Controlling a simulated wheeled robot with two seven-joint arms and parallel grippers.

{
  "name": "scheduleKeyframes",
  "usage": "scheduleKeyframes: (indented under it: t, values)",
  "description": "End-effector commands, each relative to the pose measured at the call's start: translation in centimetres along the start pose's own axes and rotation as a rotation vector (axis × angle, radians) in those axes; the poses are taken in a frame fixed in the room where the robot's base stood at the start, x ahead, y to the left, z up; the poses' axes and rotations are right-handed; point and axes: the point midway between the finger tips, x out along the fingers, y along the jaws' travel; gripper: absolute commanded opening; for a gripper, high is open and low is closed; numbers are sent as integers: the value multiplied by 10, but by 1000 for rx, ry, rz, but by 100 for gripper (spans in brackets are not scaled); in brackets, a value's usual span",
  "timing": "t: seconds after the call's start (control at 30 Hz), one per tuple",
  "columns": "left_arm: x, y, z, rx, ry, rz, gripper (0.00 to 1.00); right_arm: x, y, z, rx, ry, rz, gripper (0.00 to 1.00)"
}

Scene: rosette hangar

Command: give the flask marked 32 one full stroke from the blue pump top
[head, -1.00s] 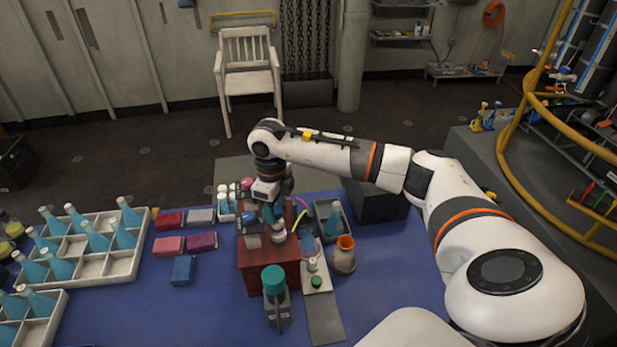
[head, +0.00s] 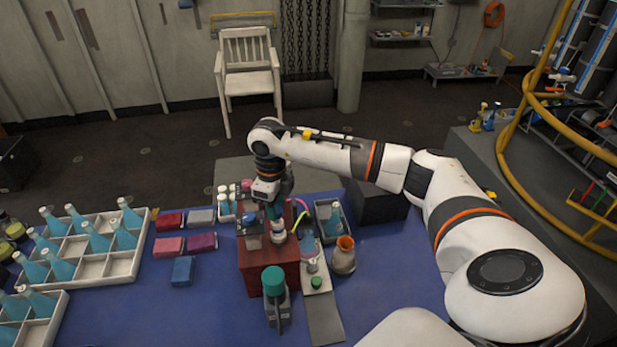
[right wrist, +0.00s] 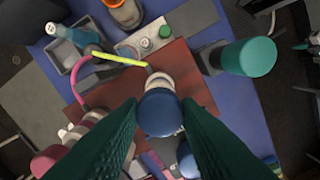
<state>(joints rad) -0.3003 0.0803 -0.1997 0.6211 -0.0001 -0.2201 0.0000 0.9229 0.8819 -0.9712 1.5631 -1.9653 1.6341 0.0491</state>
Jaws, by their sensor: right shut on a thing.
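The blue pump top (right wrist: 158,112) sits between the two dark green fingers of my right gripper (right wrist: 158,122) in the right wrist view. The fingers are shut on its sides. In the head view my right gripper (head: 271,208) is over the red-brown block (head: 268,277), at the pale pump body (head: 278,232). A pale nozzle points from the pump towards the white plate. A bluish flask (head: 308,245) stands by that plate, right of the block. I cannot read a 32 on any flask. My left gripper is not in view.
A grey tray (head: 347,213) holds a flask, and an orange-mouthed jar (head: 343,256) stands right. White crates (head: 120,268) with several blue flasks stand left.

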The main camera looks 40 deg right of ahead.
Motion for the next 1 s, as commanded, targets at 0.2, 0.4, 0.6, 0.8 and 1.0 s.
scheduleKeyframes:
  t: [0.2, 0.4, 0.6, 0.8, 1.0]
  values:
    - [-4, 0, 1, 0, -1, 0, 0, -7, 0, 0, 1, 1, 1, 15]
    - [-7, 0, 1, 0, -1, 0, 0, -12, 0, 0, 1, 1, 1, 15]
    - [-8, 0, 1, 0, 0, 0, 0, -16, 1, 0, 1, 2, 1, 15]
    - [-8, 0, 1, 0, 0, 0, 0, -15, 1, 0, 1, 2, 1, 15]
    - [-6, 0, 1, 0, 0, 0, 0, -12, 1, 0, 1, 2, 1, 15]
